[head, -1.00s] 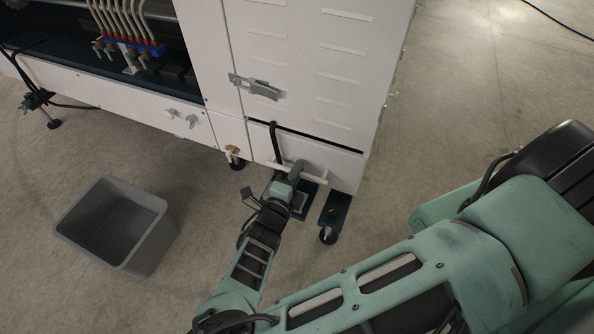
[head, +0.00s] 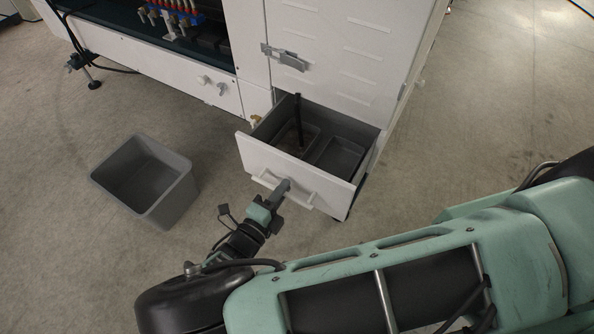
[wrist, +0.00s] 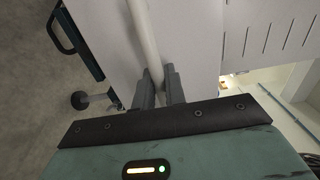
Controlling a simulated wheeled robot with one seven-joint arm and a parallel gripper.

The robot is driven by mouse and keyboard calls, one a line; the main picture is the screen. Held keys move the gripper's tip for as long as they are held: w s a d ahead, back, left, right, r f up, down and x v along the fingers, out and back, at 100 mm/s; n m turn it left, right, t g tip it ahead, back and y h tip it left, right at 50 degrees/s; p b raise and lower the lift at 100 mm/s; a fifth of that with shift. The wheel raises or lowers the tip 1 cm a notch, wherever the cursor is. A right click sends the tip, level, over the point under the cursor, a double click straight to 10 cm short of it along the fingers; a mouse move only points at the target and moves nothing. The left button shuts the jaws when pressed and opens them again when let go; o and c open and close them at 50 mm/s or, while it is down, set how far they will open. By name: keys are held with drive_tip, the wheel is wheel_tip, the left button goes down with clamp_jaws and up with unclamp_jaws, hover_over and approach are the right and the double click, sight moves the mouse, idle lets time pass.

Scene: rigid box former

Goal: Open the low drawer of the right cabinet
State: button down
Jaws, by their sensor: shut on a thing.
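The low drawer (head: 290,168) of the right cabinet (head: 335,50) stands pulled well out, and its grey inside with two bins shows in the head view. Its white bar handle (head: 285,190) runs across the drawer front. My gripper (head: 279,192) is shut on this handle near its middle. In the wrist view the two dark fingers (wrist: 159,86) sit on either side of the white handle bar (wrist: 145,40). A dark upright hose or rod (head: 298,120) stands at the back of the drawer.
A grey open bin (head: 145,183) stands on the floor left of the drawer. A metal latch (head: 284,57) sits on the cabinet door above. The floor in front and to the right of the cabinet is clear.

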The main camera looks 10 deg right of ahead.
drive_tip(key=v, duration=0.6)
drive_tip(key=shift+s+a, duration=0.2)
drive_tip(key=c, duration=1.5)
unclamp_jaws()
drive_tip(key=shift+c, duration=0.2)
drive_tip(key=v, duration=1.7)
drive_tip(key=shift+p, duration=0.35)
drive_tip(key=shift+s+a+r, duration=0.1)
